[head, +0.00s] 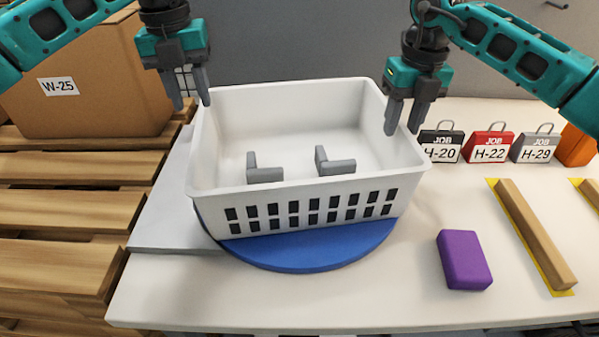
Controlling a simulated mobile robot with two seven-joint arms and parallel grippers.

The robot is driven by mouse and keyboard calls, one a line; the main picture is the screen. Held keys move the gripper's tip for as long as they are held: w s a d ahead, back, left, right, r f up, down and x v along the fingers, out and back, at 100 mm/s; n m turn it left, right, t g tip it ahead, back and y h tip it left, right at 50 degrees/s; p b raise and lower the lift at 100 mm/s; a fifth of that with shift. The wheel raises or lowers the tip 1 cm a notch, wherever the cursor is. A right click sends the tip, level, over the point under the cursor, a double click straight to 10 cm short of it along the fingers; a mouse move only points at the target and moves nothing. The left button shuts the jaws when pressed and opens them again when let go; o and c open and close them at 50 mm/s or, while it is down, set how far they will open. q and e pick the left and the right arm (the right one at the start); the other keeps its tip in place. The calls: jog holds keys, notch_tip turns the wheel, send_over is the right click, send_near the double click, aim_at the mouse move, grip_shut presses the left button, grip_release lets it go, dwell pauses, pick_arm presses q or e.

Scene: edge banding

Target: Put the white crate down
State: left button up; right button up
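The white crate (310,196) appears to rest upright on a round blue disc (290,258) on the table, covering most of it. Two grey L-shaped parts, one on the left (262,173) and one on the right (335,163), lie inside it. My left gripper (190,105) is open, its fingers apart at the crate's left rim near the back; the inner fingertip overlaps the rim in the picture. My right gripper (402,132) is open at the right rim, one finger over the inside and one outside. Whether any finger touches the crate cannot be told.
A purple block (464,260) and a wooden strip (535,233) lie on the table to the right. Job tags H-20 (441,146), H-22 (488,147) and H-29 (534,148) stand behind them. A cardboard box (90,85) sits on wooden slats at left.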

jog(key=shift+d+r, duration=0.15)
jog(key=shift+r, duration=2.55)
